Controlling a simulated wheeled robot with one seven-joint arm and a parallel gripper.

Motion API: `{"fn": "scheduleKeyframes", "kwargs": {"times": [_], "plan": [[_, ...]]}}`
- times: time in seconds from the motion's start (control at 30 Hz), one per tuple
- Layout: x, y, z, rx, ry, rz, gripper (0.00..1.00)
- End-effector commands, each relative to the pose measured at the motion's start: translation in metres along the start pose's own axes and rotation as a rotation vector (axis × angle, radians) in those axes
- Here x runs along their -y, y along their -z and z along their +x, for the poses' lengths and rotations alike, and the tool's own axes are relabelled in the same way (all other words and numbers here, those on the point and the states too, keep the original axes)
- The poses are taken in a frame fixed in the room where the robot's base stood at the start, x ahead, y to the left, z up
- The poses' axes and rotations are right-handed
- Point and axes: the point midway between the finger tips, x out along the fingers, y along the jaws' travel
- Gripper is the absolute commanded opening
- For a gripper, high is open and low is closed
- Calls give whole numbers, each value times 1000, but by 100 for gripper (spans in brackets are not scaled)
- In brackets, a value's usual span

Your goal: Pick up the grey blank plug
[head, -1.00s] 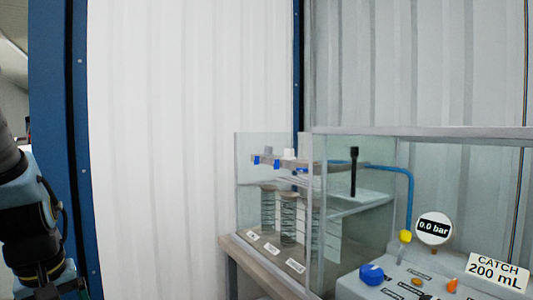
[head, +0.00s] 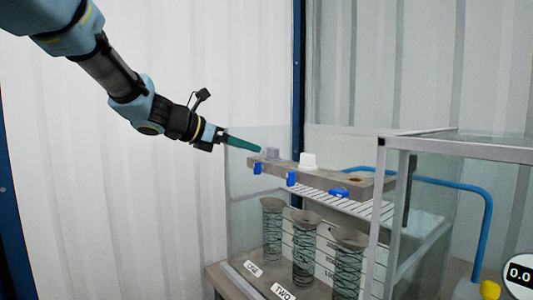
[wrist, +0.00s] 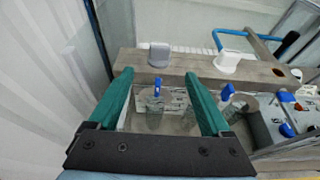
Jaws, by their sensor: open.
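The grey blank plug (head: 272,152) stands on top of the grey-brown beam (head: 345,182), near its left end. It also shows in the wrist view (wrist: 159,54), just beyond and between my fingertips. My gripper (head: 259,149) has green fingers and reaches in from the left, its tips close to the plug. In the wrist view my gripper (wrist: 159,73) is open, with nothing held between the fingers. I cannot tell whether a finger touches the plug.
A white plug (head: 308,161) stands on the beam right of the grey one. Blue levers (head: 291,178) hang along its front. Spring columns (head: 305,245) stand below. A clear-walled case with a metal frame (head: 395,150) is at the right, with a blue pipe (head: 480,190).

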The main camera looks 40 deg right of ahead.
Motion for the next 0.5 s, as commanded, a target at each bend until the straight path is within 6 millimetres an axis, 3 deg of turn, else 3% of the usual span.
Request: {"fn": "scheduleKeyframes", "kwargs": {"times": [0.3, 0.5], "plan": [[1, -4, 45, 6, 4, -11, 82], [0, -4, 59, 6, 2, -9, 82]]}}
